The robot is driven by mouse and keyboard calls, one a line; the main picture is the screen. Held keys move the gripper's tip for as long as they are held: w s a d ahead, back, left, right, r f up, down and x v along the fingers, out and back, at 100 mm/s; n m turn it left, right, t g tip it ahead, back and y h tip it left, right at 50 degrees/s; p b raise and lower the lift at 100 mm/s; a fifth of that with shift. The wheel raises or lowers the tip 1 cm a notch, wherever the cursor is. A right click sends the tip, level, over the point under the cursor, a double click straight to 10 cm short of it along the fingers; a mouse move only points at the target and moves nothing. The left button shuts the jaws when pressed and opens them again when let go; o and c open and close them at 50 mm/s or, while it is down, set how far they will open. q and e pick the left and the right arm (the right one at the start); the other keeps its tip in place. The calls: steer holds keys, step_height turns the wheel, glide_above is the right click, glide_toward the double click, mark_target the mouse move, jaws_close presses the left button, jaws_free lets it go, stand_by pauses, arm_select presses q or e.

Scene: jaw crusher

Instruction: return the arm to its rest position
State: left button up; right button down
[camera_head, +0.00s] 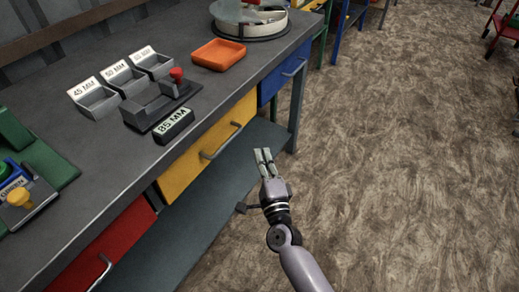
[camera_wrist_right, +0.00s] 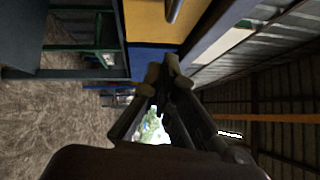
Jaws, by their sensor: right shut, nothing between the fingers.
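My right gripper (camera_head: 264,156) is in front of the workbench, beside the yellow drawer (camera_head: 208,147) and over the lower shelf edge in the head view. It is shut and empty, with its fingers pointing away from me. In the right wrist view its fingertips (camera_wrist_right: 161,72) come together, with the yellow drawer (camera_wrist_right: 155,22) and blue drawer (camera_wrist_right: 150,60) beyond them. My right arm (camera_head: 300,265) reaches in from the bottom of the head view. My left gripper is not in view.
The workbench (camera_head: 75,215) fills the left side. On it are an orange tray (camera_head: 219,54), grey labelled bins (camera_head: 95,100), a red-knobbed device (camera_head: 160,108), an 85 MM block (camera_head: 174,126), a round device (camera_head: 250,22) and a green machine (camera_head: 40,160). Open floor (camera_head: 400,150) lies to the right.

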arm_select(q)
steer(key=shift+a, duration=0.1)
arm_select(e)
steer(key=s+f, duration=0.1)
steer(key=s, duration=0.6)
steer(key=shift+d, duration=0.45)
